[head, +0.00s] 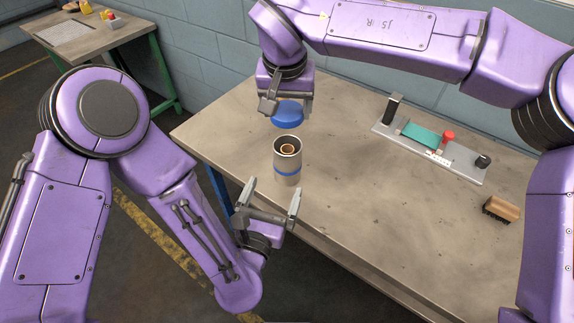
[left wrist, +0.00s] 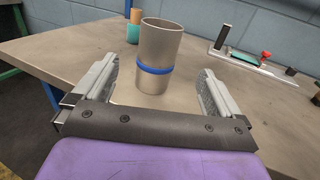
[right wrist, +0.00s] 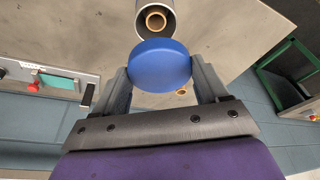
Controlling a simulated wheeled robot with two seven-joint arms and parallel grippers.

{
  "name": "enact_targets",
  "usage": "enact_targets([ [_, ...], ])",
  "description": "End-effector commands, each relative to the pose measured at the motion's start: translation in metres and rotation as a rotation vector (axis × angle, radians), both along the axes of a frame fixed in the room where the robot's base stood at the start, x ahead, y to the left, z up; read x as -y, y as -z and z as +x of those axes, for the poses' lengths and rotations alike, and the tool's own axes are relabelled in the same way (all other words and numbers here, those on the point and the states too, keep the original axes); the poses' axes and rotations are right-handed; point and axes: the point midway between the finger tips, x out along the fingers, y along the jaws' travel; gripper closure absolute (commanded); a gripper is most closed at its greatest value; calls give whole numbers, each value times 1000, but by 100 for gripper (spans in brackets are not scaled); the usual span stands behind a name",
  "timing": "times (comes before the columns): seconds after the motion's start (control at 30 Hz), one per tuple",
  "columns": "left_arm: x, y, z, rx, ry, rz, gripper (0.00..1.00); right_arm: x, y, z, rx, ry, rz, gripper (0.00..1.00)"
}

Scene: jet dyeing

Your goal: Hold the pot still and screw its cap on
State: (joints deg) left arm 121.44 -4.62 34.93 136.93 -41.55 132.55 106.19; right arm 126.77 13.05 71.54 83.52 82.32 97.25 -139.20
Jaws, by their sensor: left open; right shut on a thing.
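The pot (head: 287,163) is a grey metal cylinder with a blue band, upright and open-topped on the table. A brown ring shows inside its mouth in the head view. In the left wrist view the pot (left wrist: 159,55) stands ahead of my left gripper (head: 271,190), whose fingers are open, with a gap to the pot on both sides. My right gripper (head: 287,109) is shut on the blue round cap (head: 288,118) and holds it above and just behind the pot, apart from it. In the right wrist view the cap (right wrist: 160,66) overlaps the pot's lower edge.
A metal plate fixture (head: 468,171) with a teal pad (head: 419,136) and a red knob (head: 448,137) lies at the back right. A brown-topped block (head: 502,209) sits near the right edge. A teal and tan object (left wrist: 133,33) shows behind the pot. The table's middle is clear.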

Motion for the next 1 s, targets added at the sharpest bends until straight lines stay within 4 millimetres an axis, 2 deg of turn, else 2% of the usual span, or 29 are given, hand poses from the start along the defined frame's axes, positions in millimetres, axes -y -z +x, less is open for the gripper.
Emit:
enact_targets([
  [0.27, 0, 1, 1, -1, -2, 1, 2, 1, 0, 0, 1, 0, 0, 60],
  [0.37, 2, 0, 8, 0, -3, 1, 2, 1, 0, 0, 1, 0, -1, 60],
  [0.8, 23, 1, 87, -1, -4, 4, 2, 1, 0, 0, 1, 0, -1, 60],
  [1.0, 30, 1, 110, -1, -2, 4, 2, 1, 0, 0, 1, 0, -1, 60],
])
